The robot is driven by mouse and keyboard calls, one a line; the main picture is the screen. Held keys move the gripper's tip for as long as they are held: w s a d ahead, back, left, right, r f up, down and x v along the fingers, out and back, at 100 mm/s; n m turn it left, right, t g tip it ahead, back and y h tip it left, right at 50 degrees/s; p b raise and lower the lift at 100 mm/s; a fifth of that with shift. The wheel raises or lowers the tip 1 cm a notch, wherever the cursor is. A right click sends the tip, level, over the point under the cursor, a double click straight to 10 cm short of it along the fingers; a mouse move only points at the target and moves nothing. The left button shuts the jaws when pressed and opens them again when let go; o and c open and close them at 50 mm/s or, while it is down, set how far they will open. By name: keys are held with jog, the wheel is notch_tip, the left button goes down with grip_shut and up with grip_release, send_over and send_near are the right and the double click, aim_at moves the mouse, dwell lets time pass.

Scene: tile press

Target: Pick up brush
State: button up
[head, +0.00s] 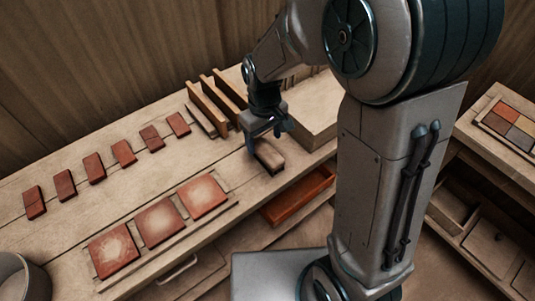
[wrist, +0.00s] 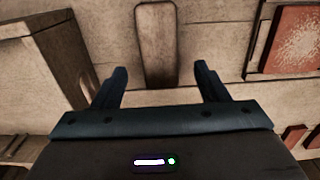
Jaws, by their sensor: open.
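The brush (head: 269,155) is a small oblong block with a dark lower edge, lying on the workbench near its front edge in the head view. My gripper (head: 272,130) is above and just behind it. In the wrist view the brush (wrist: 156,45) shows as a brown rounded bar ahead of the two fingers, in line with the gap between them. My gripper (wrist: 159,88) is open there, with nothing between its fingers. The fingers look apart from the brush. The brush's underside is hidden.
A tray with several reddish tiles (head: 160,221) lies to the left on the bench (head: 225,170). Smaller tiles (head: 123,152) line the back. Wooden slats (head: 208,103) stand behind my gripper. A pale box (head: 312,122) is at right. An open red drawer (head: 298,195) juts out below.

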aim_at(267, 150)
jog(key=f, duration=0.4)
jog(key=shift+s+d+f, duration=0.2)
jog(key=shift+s+d, duration=0.1)
jog(key=shift+s, duration=0.1)
jog(key=shift+f, duration=0.45)
jog(key=c, duration=1.1)
